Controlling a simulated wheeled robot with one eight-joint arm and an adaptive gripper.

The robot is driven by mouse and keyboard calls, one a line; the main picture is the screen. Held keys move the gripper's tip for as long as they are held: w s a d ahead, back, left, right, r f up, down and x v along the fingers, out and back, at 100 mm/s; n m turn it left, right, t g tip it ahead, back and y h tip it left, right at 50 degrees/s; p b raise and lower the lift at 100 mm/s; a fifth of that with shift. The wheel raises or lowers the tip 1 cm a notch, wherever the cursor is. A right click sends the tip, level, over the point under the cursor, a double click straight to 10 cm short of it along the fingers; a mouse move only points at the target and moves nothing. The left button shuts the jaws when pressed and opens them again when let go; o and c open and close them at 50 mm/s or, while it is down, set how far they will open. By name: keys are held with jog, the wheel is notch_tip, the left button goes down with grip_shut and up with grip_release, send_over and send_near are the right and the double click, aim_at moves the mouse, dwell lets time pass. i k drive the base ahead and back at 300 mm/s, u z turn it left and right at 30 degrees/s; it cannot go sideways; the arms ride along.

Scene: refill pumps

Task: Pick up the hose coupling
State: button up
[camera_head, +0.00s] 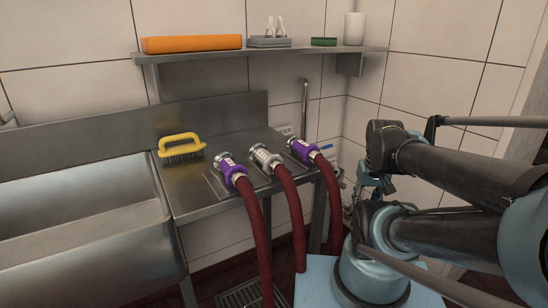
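Three hose couplings sit on the metal counter (193,204), each on the end of a dark red hose. The left coupling (232,171) is purple with silver ends. The middle coupling (265,158) is silver. The right coupling (302,150) is purple, with a small blue lever beside it. My gripper (350,208) shows only in part, at the right of the couplings and apart from them. My arm links hide much of it, and I cannot tell whether it is open or shut.
A yellow-handled brush (181,144) lies on the counter behind the couplings. A deep sink (85,225) is at left. A wall shelf (265,53) above holds an orange box (191,44), a white cup (354,28) and small items. Hoses hang in front of the counter.

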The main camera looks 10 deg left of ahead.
aim_at(273, 164)
jog(key=z, duration=1)
jog(key=k, duration=2.35)
jog(key=u, duration=0.55)
jog(key=i, duration=1)
jog(key=z, duration=0.05)
